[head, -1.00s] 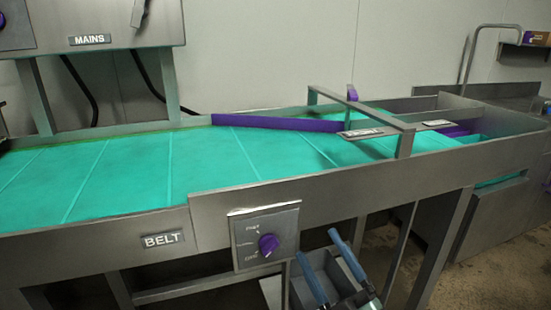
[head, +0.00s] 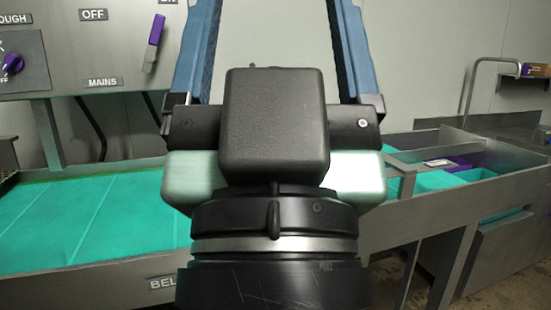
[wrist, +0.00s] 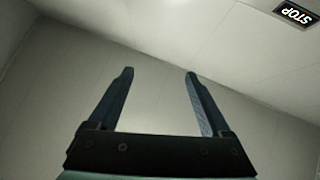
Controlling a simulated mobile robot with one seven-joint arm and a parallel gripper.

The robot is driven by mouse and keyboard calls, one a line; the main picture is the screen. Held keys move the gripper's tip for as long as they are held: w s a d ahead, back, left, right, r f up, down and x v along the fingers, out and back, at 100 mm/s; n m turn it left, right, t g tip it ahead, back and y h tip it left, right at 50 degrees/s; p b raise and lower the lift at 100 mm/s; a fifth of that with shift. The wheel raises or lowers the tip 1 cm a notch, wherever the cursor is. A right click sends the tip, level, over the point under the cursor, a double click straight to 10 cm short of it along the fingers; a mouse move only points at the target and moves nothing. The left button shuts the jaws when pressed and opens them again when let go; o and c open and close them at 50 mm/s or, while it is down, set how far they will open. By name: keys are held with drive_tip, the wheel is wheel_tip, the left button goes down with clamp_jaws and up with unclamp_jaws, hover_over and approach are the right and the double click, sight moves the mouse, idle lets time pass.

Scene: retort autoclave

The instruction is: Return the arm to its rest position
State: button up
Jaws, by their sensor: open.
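My gripper (head: 272,20) fills the middle of the head view, raised in front of the belt and pointing upward. Its two blue fingers are wide apart with nothing between them. The wrist view also shows the open gripper (wrist: 160,75), its fingers apart against a bare wall and ceiling. The black wrist body hides the middle of the belt and the belt's control dial.
The conveyor with its green belt (head: 90,225) runs across behind the arm. A control panel (head: 95,45) with a purple-handled lever (head: 155,40) stands at upper left. A purple bin (head: 445,164) sits at right.

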wheel_tip(320, 180, up, 13)
drive_tip(key=p, duration=1.1)
drive_tip(key=shift+r, duration=0.15)
